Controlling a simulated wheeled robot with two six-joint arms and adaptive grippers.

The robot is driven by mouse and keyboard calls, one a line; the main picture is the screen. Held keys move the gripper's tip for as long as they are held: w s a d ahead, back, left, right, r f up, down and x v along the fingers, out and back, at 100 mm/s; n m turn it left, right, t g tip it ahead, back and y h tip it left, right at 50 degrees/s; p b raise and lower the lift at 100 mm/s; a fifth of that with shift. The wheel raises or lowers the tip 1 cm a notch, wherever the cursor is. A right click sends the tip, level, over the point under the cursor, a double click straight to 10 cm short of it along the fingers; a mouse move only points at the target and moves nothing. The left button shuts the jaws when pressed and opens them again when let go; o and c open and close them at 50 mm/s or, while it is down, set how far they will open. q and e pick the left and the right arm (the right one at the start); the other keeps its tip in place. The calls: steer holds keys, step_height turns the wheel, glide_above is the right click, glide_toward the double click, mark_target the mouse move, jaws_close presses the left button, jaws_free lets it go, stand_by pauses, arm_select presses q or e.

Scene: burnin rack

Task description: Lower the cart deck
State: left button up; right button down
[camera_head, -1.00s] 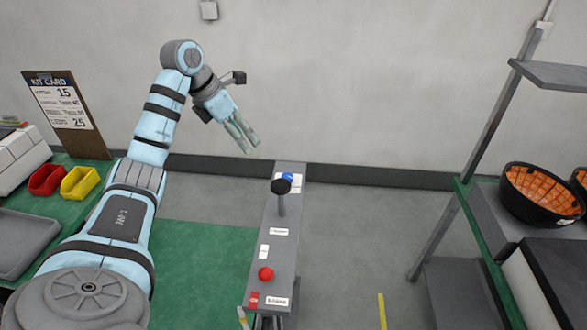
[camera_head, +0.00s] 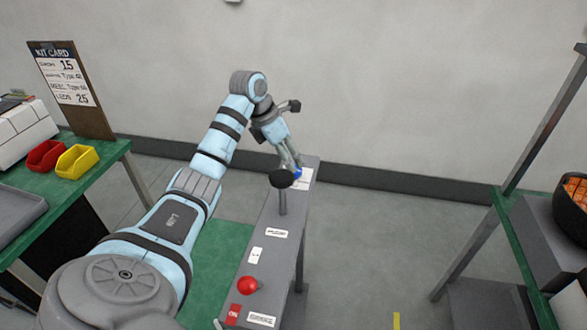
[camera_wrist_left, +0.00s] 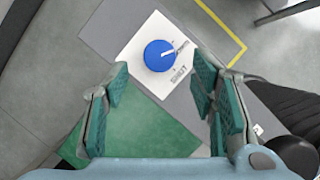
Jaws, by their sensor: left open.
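A narrow grey control panel (camera_head: 262,262) stands in the middle of the head view. It carries a black-knobbed lever (camera_head: 282,179), a red button (camera_head: 247,285) and, at its far end, a blue dial (camera_head: 298,172). In the left wrist view the blue dial (camera_wrist_left: 159,55) sits on a white plate with a pale pointer mark. My left gripper (camera_head: 293,164) is open above the panel's far end, close to the dial; its fingers (camera_wrist_left: 160,88) flank the plate area with nothing between them. The lever's black knob (camera_wrist_left: 298,154) shows at the lower right. I cannot make out the cart deck. My right gripper is out of view.
A green table (camera_head: 75,190) at left holds red (camera_head: 45,156) and yellow bins (camera_head: 76,161) and a kit card board (camera_head: 72,90). A rack (camera_head: 516,240) with a black-and-orange bowl (camera_head: 572,205) stands at right. Floor between panel and rack is clear.

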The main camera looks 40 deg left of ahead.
arm_select(q)
steer(key=x, duration=0.5)
steer(key=shift+a, duration=0.1)
steer(key=c, duration=1.1)
steer(key=n+p, duration=0.2)
steer(key=n+y+p, duration=0.1)
steer(key=p, duration=0.1)
steer(key=shift+s+d+r+n+y, duration=0.1)
steer(key=shift+d+r+n+y, duration=0.1)
steer(key=shift+r+n+y, duration=0.15)
steer(key=shift+f+n+p, duration=0.15)
steer(key=shift+n+p, duration=0.25)
steer(key=shift+n, duration=0.15)
steer(key=shift+a+f, duration=0.1)
steer(key=o, duration=1.1)
steer(key=v, duration=1.2)
steer(key=shift+d, duration=0.2)
